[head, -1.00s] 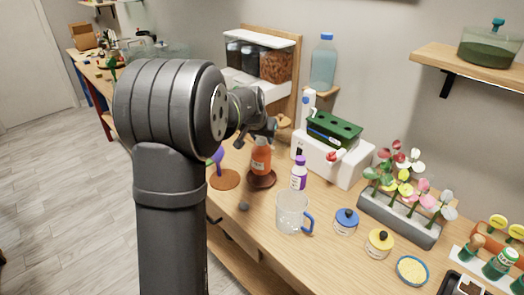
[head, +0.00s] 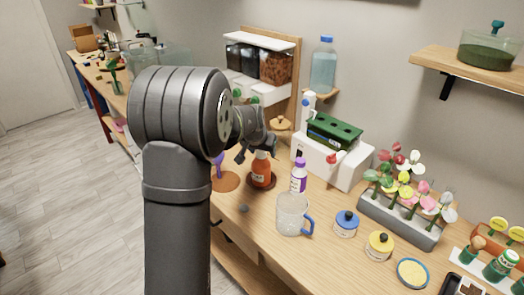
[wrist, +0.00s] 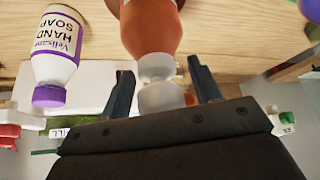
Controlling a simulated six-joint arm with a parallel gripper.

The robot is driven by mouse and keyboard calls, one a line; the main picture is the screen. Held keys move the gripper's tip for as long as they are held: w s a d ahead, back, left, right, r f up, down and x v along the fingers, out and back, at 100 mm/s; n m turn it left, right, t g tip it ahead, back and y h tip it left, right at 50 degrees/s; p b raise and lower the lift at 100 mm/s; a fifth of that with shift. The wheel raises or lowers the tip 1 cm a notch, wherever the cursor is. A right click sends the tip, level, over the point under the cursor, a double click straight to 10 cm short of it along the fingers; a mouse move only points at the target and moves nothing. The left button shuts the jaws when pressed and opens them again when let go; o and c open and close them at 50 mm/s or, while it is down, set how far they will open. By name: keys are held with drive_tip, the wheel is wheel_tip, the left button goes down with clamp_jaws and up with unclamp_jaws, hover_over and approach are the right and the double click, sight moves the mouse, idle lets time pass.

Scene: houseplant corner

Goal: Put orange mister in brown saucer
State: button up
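The orange mister (head: 260,172) is an orange bottle with a pale neck and top. It stands upright in the dark brown saucer (head: 274,182) in the head view. In the wrist view the mister (wrist: 150,30) shows from above, its pale top between my fingers. My gripper (head: 257,152) is just above the mister in the head view. In the wrist view my gripper (wrist: 164,88) has its fingers apart, with small gaps on both sides of the mister's top. Part of the saucer is hidden by the mister.
A white hand soap bottle with purple cap (head: 299,176) stands close right of the saucer. A clear mug (head: 292,213) is in front. An orange-brown saucer (head: 226,183) with a purple thing (head: 218,166) is at left. A white box (head: 325,160) stands behind.

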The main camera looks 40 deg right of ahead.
drive_tip(key=shift+r, duration=0.25)
drive_tip(key=v, duration=1.1)
drive_tip(key=shift+a+r, duration=0.2)
drive_tip(key=shift+r, duration=0.15)
drive_tip(key=x, duration=1.1)
drive_tip(key=shift+d+f, duration=0.15)
drive_tip(key=shift+f, duration=0.25)
drive_tip(key=shift+d+r, duration=0.15)
drive_tip(key=shift+r, duration=1.95)
